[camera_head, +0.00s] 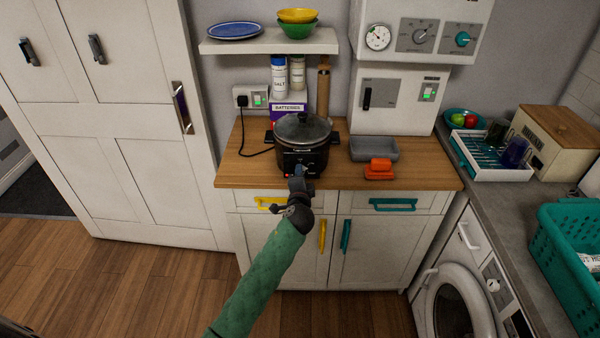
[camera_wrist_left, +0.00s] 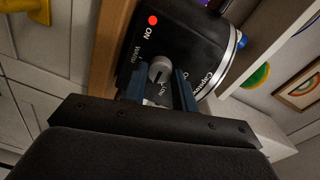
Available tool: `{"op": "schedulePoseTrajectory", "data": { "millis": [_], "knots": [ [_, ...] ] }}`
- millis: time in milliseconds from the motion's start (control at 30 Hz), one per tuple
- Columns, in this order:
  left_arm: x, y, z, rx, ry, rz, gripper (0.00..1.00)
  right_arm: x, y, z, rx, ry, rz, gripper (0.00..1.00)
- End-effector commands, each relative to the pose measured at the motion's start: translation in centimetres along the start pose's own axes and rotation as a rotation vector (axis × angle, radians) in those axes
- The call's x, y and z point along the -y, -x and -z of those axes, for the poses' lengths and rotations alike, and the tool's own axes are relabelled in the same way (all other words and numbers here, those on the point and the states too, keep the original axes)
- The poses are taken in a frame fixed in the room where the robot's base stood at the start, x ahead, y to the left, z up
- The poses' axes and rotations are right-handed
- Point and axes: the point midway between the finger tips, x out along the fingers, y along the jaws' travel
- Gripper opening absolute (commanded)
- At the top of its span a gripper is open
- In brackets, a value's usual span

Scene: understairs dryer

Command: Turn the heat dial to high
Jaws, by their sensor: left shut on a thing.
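A black slow cooker (camera_head: 300,135) with a glass lid stands on the wooden counter. In the left wrist view its black front (camera_wrist_left: 190,35) shows a red light (camera_wrist_left: 153,20) by the word ON. The pale grey round heat dial (camera_wrist_left: 161,67) is on that front, with "Warm" and "Low" printed beside it. A dark mark shows on the dial; the setting it points to is not clear. My left gripper (camera_head: 298,177) is at the cooker's front. In the wrist view its two blue fingers (camera_wrist_left: 159,86) are on either side of the dial, shut on it. My right gripper is not in view.
The wooden counter (camera_head: 240,168) also holds a grey tray (camera_head: 374,150) and an orange block-like item (camera_head: 379,168) right of the cooker. A wooden mill (camera_head: 323,90) and a purple batteries box (camera_head: 288,110) stand behind. A shelf (camera_head: 270,43) overhangs the back.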

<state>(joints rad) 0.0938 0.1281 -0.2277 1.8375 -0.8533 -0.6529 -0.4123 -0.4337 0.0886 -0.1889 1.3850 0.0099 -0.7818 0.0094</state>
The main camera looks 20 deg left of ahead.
Motion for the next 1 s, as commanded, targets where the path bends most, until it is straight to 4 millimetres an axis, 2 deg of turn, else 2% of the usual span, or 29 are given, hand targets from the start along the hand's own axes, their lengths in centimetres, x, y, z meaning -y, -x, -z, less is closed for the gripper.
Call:
{"op": "schedulePoseTrajectory", "data": {
  "millis": [500,1000],
  "knots": [
    [0.1,0.0,0.1,0.021,-0.418,0.004,0.05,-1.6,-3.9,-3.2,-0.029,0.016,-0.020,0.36],
    [-0.1,0.0,0.1,0.028,-0.555,0.006,0.05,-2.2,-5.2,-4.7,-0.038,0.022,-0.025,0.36]
  ]
}}
